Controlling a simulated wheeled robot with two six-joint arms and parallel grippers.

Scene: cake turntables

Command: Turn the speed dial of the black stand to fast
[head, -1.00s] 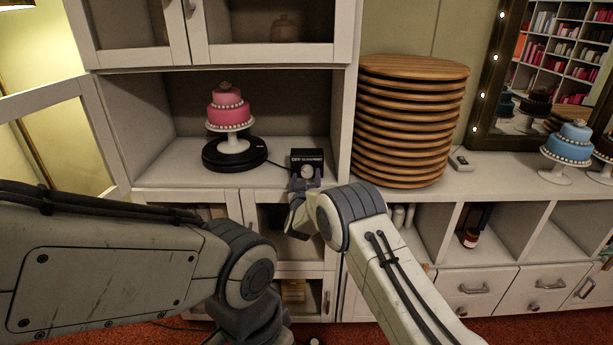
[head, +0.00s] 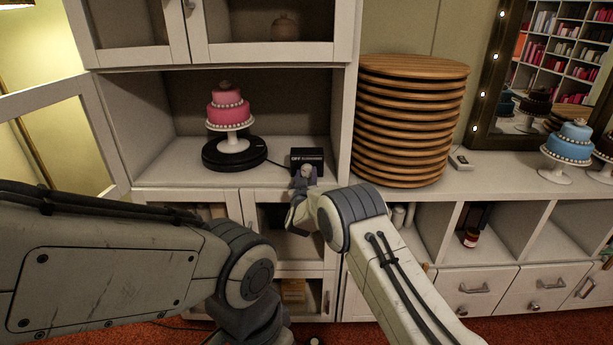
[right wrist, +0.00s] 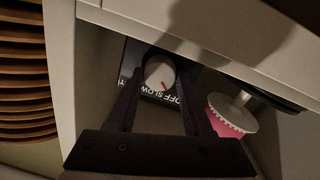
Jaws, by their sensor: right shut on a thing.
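The black stand (head: 215,158) is a round turntable in the open cabinet niche. It carries a pink tiered cake on a white pedestal. A cable runs from it to a black control box (head: 312,156) at the front right of the shelf. The box's pale round speed dial (right wrist: 160,73) shows between my right fingers in the right wrist view, with a red mark at its lower right. The printed words OFF and SLOW are readable there; other lettering is partly covered. My right gripper (head: 304,178) is shut on the dial. My left gripper is not in view.
A tall stack of round wooden boards (head: 412,120) stands just right of the niche, beyond its side wall. The shelf edge lies close to my right gripper. A blue cake (head: 568,145) stands further right on the counter.

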